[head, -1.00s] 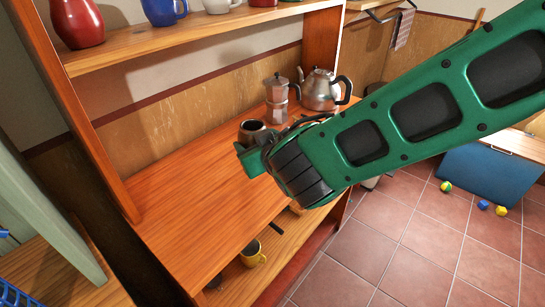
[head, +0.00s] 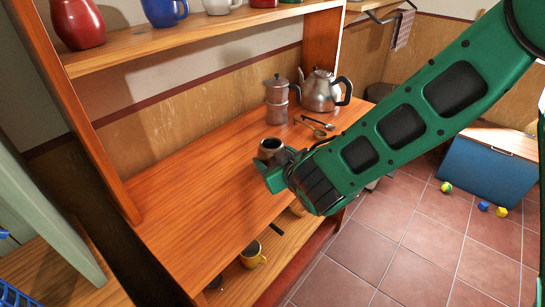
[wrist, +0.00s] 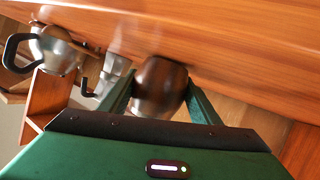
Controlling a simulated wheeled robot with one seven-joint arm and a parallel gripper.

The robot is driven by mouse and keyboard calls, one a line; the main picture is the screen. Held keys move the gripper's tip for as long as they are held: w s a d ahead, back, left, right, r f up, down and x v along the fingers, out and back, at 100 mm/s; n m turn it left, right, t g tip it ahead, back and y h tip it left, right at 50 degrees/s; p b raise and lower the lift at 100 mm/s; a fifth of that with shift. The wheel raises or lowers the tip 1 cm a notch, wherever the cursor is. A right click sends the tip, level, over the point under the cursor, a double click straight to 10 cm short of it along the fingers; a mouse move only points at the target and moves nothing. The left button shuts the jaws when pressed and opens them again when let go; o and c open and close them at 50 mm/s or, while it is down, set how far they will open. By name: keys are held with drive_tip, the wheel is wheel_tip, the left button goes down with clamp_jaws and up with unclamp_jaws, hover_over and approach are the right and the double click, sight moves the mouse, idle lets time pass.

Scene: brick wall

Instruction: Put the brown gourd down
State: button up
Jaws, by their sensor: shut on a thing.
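The brown gourd (wrist: 160,86) is a dark, rounded cup with an open top. In the wrist view it sits between the two fingers of my gripper (wrist: 162,98), which is shut on it. In the head view the gourd (head: 271,147) shows at the end of my gripper (head: 273,163), upright, over the wooden counter (head: 195,195) near its front edge. The gripper hides the gourd's lower part, so I cannot tell whether its base touches the counter.
A moka pot (head: 277,101) and a steel kettle (head: 320,90) stand at the back of the counter, with utensils (head: 314,127) in front. The counter's left part is clear. A yellow mug (head: 253,256) is on the shelf below. A red vase (head: 77,24) stands on the upper shelf.

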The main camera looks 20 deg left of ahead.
drive_tip(key=shift+f, duration=0.15)
drive_tip(key=o, duration=1.2)
